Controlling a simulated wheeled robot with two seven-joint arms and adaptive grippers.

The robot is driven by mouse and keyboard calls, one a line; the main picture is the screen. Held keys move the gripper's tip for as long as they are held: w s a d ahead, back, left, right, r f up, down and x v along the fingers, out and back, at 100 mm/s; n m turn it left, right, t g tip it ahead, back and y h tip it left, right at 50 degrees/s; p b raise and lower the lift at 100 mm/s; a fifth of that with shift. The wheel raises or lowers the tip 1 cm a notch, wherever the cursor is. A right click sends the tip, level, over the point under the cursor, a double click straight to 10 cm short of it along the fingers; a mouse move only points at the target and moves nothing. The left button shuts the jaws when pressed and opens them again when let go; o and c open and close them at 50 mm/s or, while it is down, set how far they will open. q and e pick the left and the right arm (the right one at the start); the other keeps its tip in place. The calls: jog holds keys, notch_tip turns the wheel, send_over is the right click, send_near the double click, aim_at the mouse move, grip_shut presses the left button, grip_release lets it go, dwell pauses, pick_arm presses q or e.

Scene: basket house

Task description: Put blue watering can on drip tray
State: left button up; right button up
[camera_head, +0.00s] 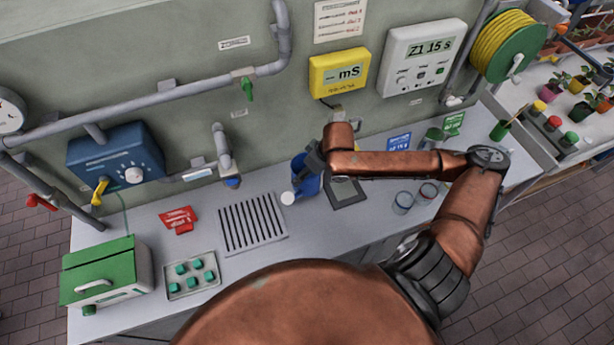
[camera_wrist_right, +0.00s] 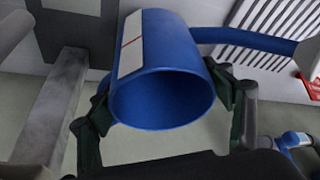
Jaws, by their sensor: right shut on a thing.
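The blue watering can (camera_head: 304,181) is between the drip tray and a dark square plate in the head view. In the right wrist view the can (camera_wrist_right: 165,75) shows its open mouth, a white label and a spout running to the right. My right gripper (camera_head: 313,160) is shut on the can, with a finger on each side of its body. The drip tray (camera_head: 283,233), a pale slatted rectangle, lies on the bench left of the can and is empty. Its slats also show in the right wrist view (camera_wrist_right: 262,62). My left gripper is out of view.
A dark square plate (camera_head: 360,197) lies right of the can. A red packet (camera_head: 179,219), a tray of green cubes (camera_head: 168,290) and a green-lidded box (camera_head: 103,254) stand to the left. Glass jars (camera_head: 402,203) stand to the right. A tap (camera_head: 231,182) hangs above the drip tray's back edge.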

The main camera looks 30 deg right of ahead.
notch_tip(320, 180, down, 4)
jog(key=shift+r, duration=0.1)
jog(key=o, duration=0.9)
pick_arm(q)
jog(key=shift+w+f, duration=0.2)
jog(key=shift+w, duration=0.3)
pick_arm(e)
jog(key=shift+o, duration=0.2)
